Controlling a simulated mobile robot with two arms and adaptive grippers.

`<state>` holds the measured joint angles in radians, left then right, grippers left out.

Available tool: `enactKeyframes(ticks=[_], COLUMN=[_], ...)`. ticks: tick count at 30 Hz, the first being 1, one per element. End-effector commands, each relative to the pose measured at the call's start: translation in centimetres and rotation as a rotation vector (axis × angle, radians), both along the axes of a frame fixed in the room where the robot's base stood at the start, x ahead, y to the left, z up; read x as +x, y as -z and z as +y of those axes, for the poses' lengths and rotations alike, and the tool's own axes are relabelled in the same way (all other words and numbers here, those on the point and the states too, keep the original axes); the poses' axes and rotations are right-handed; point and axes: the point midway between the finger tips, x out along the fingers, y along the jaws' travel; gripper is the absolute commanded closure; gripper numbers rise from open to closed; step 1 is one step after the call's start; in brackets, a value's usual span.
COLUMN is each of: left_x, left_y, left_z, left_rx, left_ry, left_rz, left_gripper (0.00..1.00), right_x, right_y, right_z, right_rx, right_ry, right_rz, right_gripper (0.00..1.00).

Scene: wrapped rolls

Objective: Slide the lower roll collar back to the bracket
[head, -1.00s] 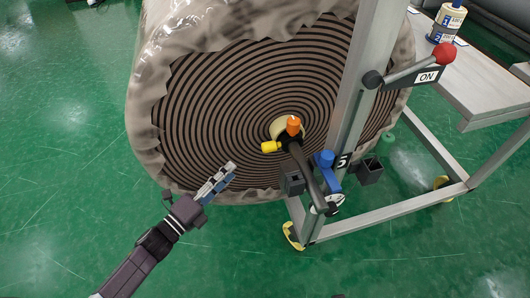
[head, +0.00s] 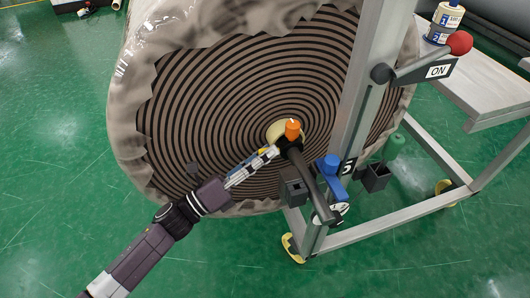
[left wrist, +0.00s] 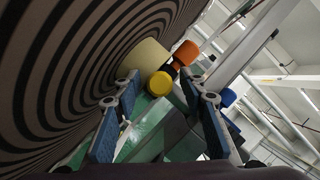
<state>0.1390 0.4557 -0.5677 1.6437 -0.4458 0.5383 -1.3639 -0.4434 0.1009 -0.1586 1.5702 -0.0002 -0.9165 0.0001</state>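The big wrapped roll (head: 215,110) has a dark spiral end face and a pale core (head: 278,129). At the core sits a dark collar with an orange knob (head: 292,129) on top and a yellow knob on its left side. A dark bar (head: 315,185) runs from there toward the viewer beside the metal post (head: 368,95). My left gripper (head: 264,157) reaches the yellow knob and largely hides it in the head view. In the left wrist view its fingers are apart, with the yellow knob (left wrist: 160,84) between their tips; contact is unclear. My right gripper is out of view.
A blue knob (head: 330,163) and a dark open box (head: 376,178) are at the post. A dark lever with an ON label (head: 437,71) and red ball (head: 460,42) sticks out above. A bench (head: 480,90) stands right. Green floor (head: 60,190) is free at left.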

Motion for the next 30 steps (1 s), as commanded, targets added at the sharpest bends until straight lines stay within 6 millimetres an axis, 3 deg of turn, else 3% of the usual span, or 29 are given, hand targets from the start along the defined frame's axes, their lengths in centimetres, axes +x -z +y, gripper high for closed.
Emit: enactKeyframes(ticks=[9, 20, 30], left_x=[0.20, 0.20, -0.23], left_y=[-0.02, -0.03, -0.03], left_z=[-0.31, -0.28, -0.42], left_rx=[0.001, 0.001, 0.000], left_ry=[0.000, 0.000, 0.001], left_rz=[0.002, 0.002, 0.002], left_gripper=[0.62, 1.00, 1.00], right_x=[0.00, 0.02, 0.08], right_y=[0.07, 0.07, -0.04], right_z=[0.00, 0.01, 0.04], right_rx=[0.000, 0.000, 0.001], right_ry=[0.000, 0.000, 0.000], right_rz=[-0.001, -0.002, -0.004], right_gripper=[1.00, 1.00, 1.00])
